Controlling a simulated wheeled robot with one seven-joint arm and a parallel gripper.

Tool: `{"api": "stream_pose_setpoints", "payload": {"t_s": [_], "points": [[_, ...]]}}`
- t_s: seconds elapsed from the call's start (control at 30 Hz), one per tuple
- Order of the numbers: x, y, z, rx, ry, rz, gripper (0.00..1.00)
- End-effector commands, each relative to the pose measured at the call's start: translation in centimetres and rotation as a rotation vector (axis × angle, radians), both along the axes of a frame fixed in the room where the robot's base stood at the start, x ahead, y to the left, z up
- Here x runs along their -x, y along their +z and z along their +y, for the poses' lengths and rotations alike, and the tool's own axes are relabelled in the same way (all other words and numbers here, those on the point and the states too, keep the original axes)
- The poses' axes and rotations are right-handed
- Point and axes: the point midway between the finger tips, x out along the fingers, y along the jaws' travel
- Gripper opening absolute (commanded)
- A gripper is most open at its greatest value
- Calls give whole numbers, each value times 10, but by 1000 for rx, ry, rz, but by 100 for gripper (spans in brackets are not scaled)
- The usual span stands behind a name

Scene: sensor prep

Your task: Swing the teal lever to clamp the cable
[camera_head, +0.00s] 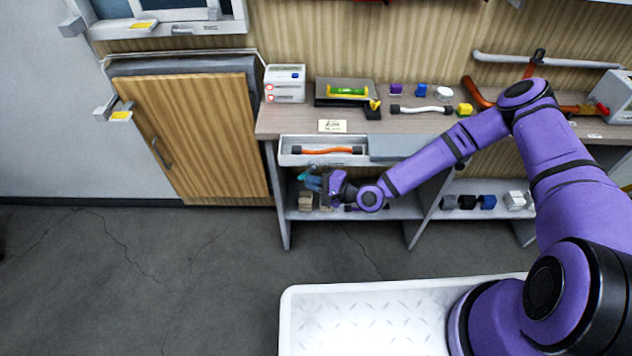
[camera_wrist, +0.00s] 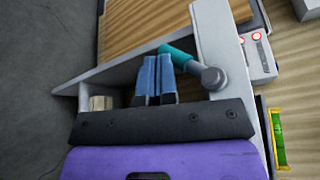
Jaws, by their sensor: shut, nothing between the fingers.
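The teal lever (camera_head: 305,173) sits under the front left of the workbench, below the open tray (camera_head: 289,159). In the wrist view the teal lever (camera_wrist: 179,56) runs from a grey round pivot (camera_wrist: 213,79) toward my fingertips. My gripper (camera_head: 316,183) is shut and empty, its blue fingers side by side. In the wrist view my gripper (camera_wrist: 159,58) has its tips close to the lever's free end; I cannot tell whether they touch it. An orange cable (camera_head: 328,151) with black ends lies in the tray.
A shelf (camera_head: 400,212) below the bench holds small blocks (camera_head: 305,201). A wooden cabinet door (camera_head: 195,130) stands to the left. On the benchtop lie a white cable (camera_head: 420,109), a green level (camera_head: 348,91) and small blocks.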

Motion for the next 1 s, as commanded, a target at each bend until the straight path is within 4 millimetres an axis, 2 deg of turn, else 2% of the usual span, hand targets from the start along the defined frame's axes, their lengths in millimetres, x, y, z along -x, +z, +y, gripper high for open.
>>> {"api": "stream_pose_setpoints", "payload": {"t_s": [0.6, 1.0], "points": [[-1, 6, 21, 1, -2, 2, 0], [-1, 11, 27, 2, 0, 2, 0]]}}
